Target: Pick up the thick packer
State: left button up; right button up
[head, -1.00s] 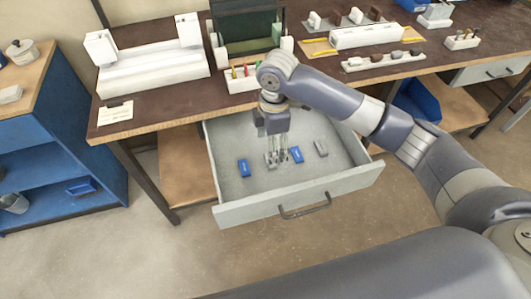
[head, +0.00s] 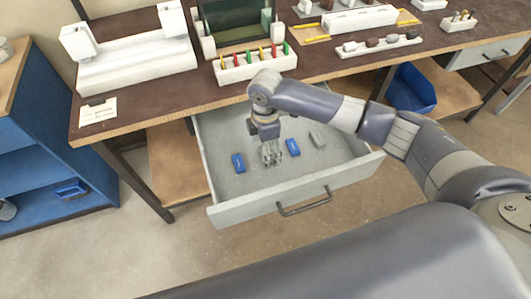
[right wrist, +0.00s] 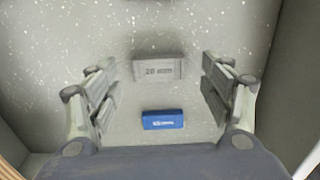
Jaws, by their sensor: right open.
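My right gripper (head: 271,155) is open and points down into the open drawer, between two blue blocks. A blue block (head: 238,163) lies to its left. Another blue block (head: 293,147) lies to its right, with a grey block (head: 318,139) beyond it. In the right wrist view, a grey block (right wrist: 158,69) marked "20 mm" lies on the speckled floor, with a blue block (right wrist: 162,119) nearer my palm; its label is too small to read. Both show between the spread fingers (right wrist: 162,92), and neither is gripped. My left gripper is not in view.
The drawer (head: 298,207) is pulled out, and its walls surround the blocks. Above it, the brown bench top (head: 150,112) carries a white fixture (head: 135,68) and a rack (head: 252,68) of coloured pieces. A blue bin (head: 412,90) sits under the bench at right.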

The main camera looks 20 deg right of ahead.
jog(key=shift+f, duration=0.85)
jog(key=shift+c, duration=0.5)
jog(key=c, duration=0.8)
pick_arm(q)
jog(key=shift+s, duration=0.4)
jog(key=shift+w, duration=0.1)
